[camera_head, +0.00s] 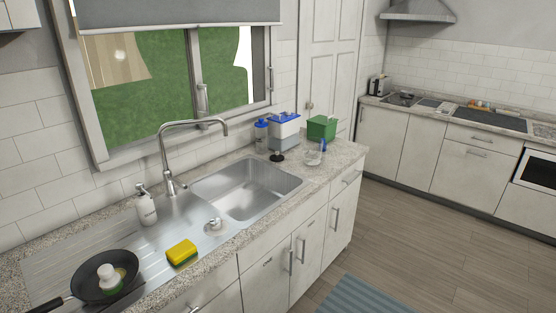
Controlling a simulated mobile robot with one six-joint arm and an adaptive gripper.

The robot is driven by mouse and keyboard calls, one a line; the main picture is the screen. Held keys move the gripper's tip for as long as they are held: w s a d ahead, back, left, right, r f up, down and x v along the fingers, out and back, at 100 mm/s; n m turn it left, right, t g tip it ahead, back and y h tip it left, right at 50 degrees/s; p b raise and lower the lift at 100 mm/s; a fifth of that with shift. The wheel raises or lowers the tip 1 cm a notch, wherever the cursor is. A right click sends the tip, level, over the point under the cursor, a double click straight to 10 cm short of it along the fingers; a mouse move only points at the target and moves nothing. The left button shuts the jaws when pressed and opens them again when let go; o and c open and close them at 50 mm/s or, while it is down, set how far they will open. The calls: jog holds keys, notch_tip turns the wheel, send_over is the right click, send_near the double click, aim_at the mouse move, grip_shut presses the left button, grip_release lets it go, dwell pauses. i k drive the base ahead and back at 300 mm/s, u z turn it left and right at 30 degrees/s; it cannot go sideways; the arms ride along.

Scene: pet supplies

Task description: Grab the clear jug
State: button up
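A small clear, see-through vessel (313,158), which looks like the clear jug, stands on the stone counter to the right of the sink. It is small in the picture, so I cannot make out its handle or spout. A blue item (323,144) stands right behind it, close to it or touching. My gripper is not in view.
Near the vessel stand a green box (321,127), a blue-lidded grey and white container (284,131), a blue bottle (261,136) and a small dark object (277,156). A tall faucet (193,124) rises behind the sink (250,193). The wooden floor (440,235) is open on the right.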

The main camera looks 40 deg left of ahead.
aim_at(313, 147)
jog(key=u, duration=0.2)
jog(key=k, duration=0.7)
jog(key=u, duration=0.8)
jog(key=i, duration=2.7)
jog(key=z, duration=0.35)
